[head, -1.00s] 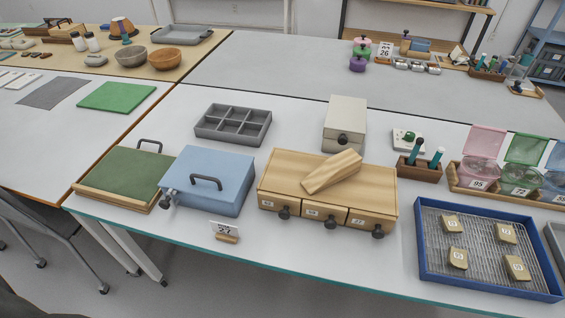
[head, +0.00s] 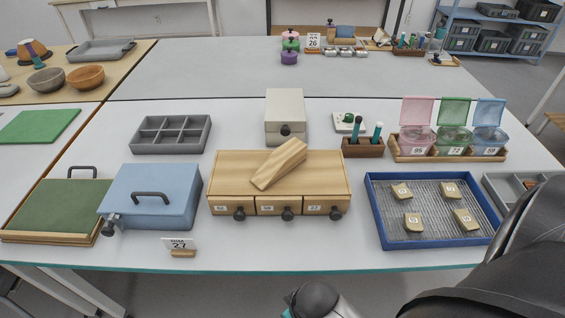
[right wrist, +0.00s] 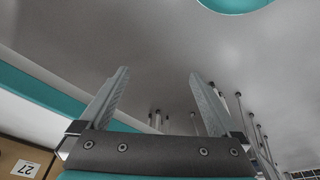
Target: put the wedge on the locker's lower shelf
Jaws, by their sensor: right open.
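The wooden wedge (head: 280,164) lies tilted across the top of a wooden chest (head: 230,176) with three drawers. It slants up to the right in the head view. I cannot make out a locker with an open lower shelf in these frames. My right gripper (right wrist: 159,73) is open and empty in the right wrist view, its two fingers well apart. Its fingertips do not show in the head view, where dark parts of my arm cover the lower right. My left gripper is not in view.
A blue box (head: 170,190) stands left of the chest, a cream box (head: 286,104) behind it. A blue-rimmed tray (head: 372,205) with several sherds lies to the right. The grey table behind is mostly clear.

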